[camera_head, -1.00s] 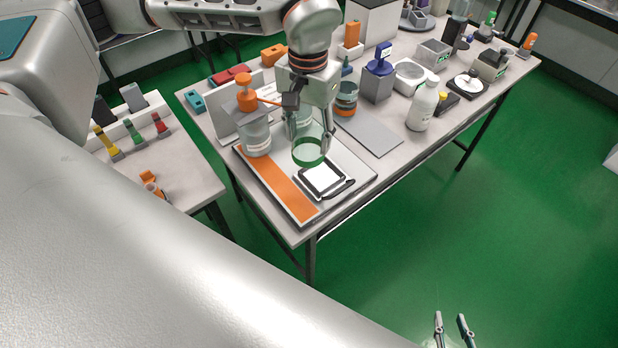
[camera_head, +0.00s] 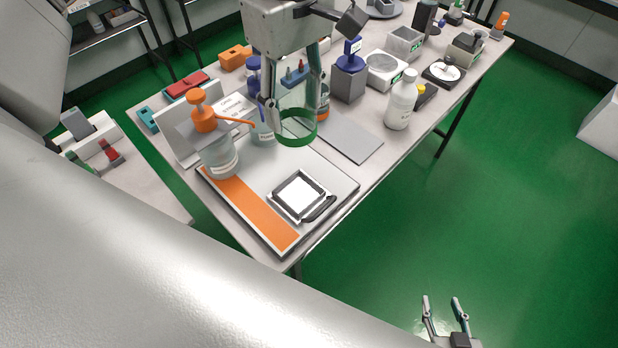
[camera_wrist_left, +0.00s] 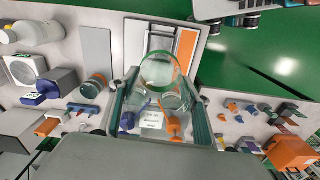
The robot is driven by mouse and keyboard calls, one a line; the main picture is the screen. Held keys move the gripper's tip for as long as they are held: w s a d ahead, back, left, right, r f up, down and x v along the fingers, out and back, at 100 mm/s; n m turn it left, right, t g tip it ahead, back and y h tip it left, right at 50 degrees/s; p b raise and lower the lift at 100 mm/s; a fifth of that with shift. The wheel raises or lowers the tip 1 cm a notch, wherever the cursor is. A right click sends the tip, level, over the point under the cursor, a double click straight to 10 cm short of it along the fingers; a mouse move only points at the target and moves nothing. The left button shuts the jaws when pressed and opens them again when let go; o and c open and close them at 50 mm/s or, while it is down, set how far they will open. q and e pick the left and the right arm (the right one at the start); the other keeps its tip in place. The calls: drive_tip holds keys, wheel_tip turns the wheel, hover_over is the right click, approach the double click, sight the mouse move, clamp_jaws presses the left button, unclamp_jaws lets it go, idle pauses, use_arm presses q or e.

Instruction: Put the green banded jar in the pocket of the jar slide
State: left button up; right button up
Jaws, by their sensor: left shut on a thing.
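The green banded jar (camera_head: 297,137) is clear glass with a green ring at its lower end. My left gripper (camera_head: 295,108) is shut on it and holds it upright in the air, beyond the jar slide in the head view. In the left wrist view the jar (camera_wrist_left: 158,66) shows between the fingers (camera_wrist_left: 160,95). What looks like the jar slide, a dark-framed square with a white middle (camera_head: 300,190) and a black handle (camera_head: 320,209), lies empty on a pale board. My right gripper (camera_head: 444,304) is open and empty, low over the floor.
The pale board (camera_head: 345,184) has an orange strip (camera_head: 250,210). An orange-topped pump bottle (camera_head: 218,155) stands at its left corner. A grey plate (camera_head: 352,143) and a white bottle (camera_head: 400,103) are to the right. Several testers crowd the table's back.

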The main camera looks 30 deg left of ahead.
sight(294, 130)
use_arm(q)
drive_tip(key=shift+r+n, duration=0.15)
drive_tip(key=shift+n, duration=0.15)
drive_tip(key=shift+f, duration=0.3)
drive_tip(key=f, duration=0.5)
drive_tip(key=shift+s+f, duration=0.2)
drive_tip(key=shift+f, duration=0.05)
drive_tip(key=shift+w+f+b, duration=0.2)
drive_tip(key=shift+f+b, duration=0.45)
drive_tip(key=shift+f, duration=6.15)
use_arm(e)
drive_tip(key=shift+f, duration=0.8)
drive_tip(key=shift+s, duration=0.1)
use_arm(q)
drive_tip(key=o, duration=1.3)
drive_tip(key=shift+f, duration=0.15)
use_arm(e)
drive_tip(key=shift+d, duration=0.1)
